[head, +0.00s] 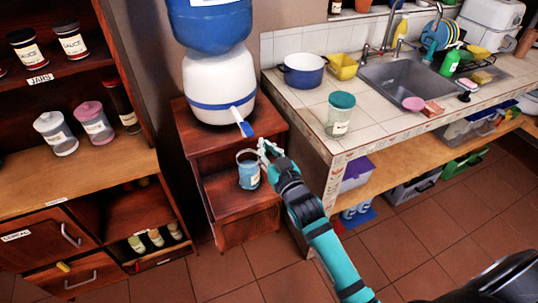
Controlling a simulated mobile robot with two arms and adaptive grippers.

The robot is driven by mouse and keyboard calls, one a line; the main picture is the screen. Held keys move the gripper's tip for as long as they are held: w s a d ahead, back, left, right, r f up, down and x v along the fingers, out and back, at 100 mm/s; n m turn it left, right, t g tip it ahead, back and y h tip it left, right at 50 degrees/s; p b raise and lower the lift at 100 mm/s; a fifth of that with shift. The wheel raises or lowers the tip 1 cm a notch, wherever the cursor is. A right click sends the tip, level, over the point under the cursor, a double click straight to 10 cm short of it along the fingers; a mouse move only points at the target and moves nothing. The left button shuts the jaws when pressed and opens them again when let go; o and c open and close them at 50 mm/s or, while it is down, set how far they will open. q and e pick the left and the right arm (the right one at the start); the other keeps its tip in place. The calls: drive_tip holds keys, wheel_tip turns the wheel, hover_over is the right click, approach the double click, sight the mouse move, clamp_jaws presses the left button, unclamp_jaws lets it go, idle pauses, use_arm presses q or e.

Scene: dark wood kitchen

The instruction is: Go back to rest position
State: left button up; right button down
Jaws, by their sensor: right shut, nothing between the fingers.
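My right gripper (266,150) is shut and empty. Its teal and black arm comes in from the lower right. The fingertips are just right of a blue mug (248,170) on the small wooden stand, close to the mug's rim; I cannot tell whether they touch it. The mug stands upright below the tap of the water dispenser (213,85). My left gripper is not in view; a dark, blurred part shows at the lower right corner.
A wooden shelf (85,170) with jars stands at the left. The tiled counter (300,103) at the right holds a blue pot (303,72), a lidded jar (339,115) and a sink (408,78). The tiled floor (440,235) in front is clear.

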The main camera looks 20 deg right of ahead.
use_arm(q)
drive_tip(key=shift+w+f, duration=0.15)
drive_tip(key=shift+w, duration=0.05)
use_arm(e)
drive_tip(key=shift+s, duration=0.95)
drive_tip(key=shift+r, duration=0.1)
